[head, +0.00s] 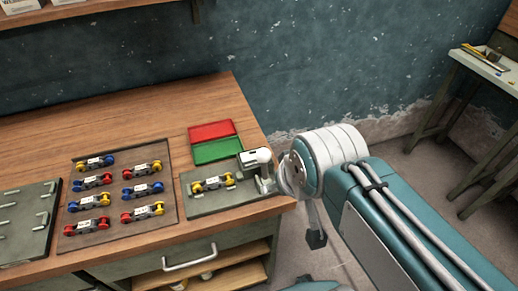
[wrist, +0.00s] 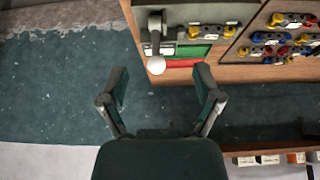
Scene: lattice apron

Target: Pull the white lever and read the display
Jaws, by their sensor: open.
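The white lever's rounded knob (head: 255,157) stands at the right end of a grey-green fixture (head: 198,203) near the bench's right corner. In the wrist view the knob (wrist: 156,65) sits at the end of a grey arm. A small cart with yellow wheels (head: 212,184) rests in the fixture. My gripper (wrist: 161,82) is open and empty, its two fingers spread. The knob appears between and beyond the fingertips in the wrist view, with no contact visible. In the head view my arm hides most of the gripper. I cannot make out a display or reading.
Red (head: 212,131) and green (head: 217,150) panels lie behind the fixture. A brown tray (head: 123,237) holds several carts to its left. A grey slotted board (head: 28,222) is at far left. A shelf (wrist: 270,147) with boxes is on the wall. A side table (head: 487,66) stands at right.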

